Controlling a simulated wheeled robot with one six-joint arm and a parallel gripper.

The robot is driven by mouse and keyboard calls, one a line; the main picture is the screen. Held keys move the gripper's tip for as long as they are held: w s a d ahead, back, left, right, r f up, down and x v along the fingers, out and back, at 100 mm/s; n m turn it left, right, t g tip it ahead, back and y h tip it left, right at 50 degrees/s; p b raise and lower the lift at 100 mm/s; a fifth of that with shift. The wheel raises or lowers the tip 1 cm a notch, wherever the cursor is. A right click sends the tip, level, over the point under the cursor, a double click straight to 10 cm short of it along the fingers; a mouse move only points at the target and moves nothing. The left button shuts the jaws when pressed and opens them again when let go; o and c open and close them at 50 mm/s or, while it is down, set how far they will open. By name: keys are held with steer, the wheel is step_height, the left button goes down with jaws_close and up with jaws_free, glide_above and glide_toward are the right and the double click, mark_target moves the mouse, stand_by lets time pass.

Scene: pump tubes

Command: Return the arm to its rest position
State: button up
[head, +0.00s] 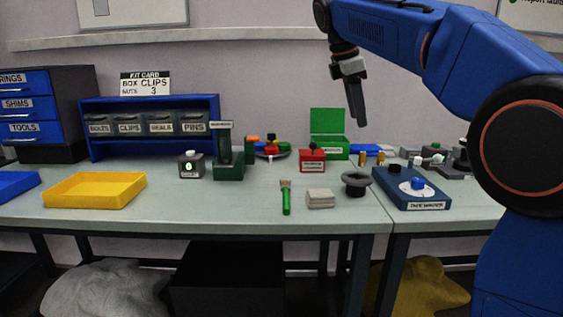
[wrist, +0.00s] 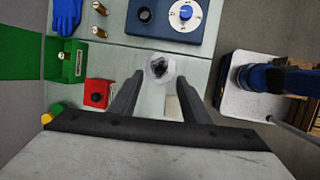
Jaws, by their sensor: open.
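My blue arm (head: 400,45) reaches in from the right in the head view and bends down at its wrist. My gripper (head: 357,112) hangs in the air above the workbench (head: 240,212), pointing down. In the wrist view my gripper (wrist: 158,100) shows two dark fingers spread apart with nothing held between them. Beyond the fingertips a round dark-centred cup (wrist: 160,68) is on the bench below. The same cup (head: 355,183) stands near the front of the bench in the head view.
A blue dial box (head: 425,200) is right of the cup. A red box (head: 312,160), green open box (head: 328,120), folded cloth (head: 320,198) and green-handled brush (head: 286,198) are nearby. A yellow tray (head: 95,190) and blue bin shelf (head: 150,103) are left. Air around my gripper is clear.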

steer(key=s+d+f+m+y, duration=0.1)
steer(key=s+d+f+m, duration=0.45)
steer(key=s, duration=0.45)
steer(key=s+d+f+m+t+y, duration=0.1)
steer(key=s+f+m, duration=0.5)
steer(key=s+f, duration=0.7)
steer(key=s+d+f+m+t+y, duration=0.1)
steer(key=s+f+m, duration=0.5)
steer(key=s+f, duration=0.7)
step_height(320, 180, down, 3)
steer(key=shift+d+f+t+y, duration=0.15)
steer(key=shift+d+t+y, duration=0.15)
steer(key=shift+d+t, duration=0.35)
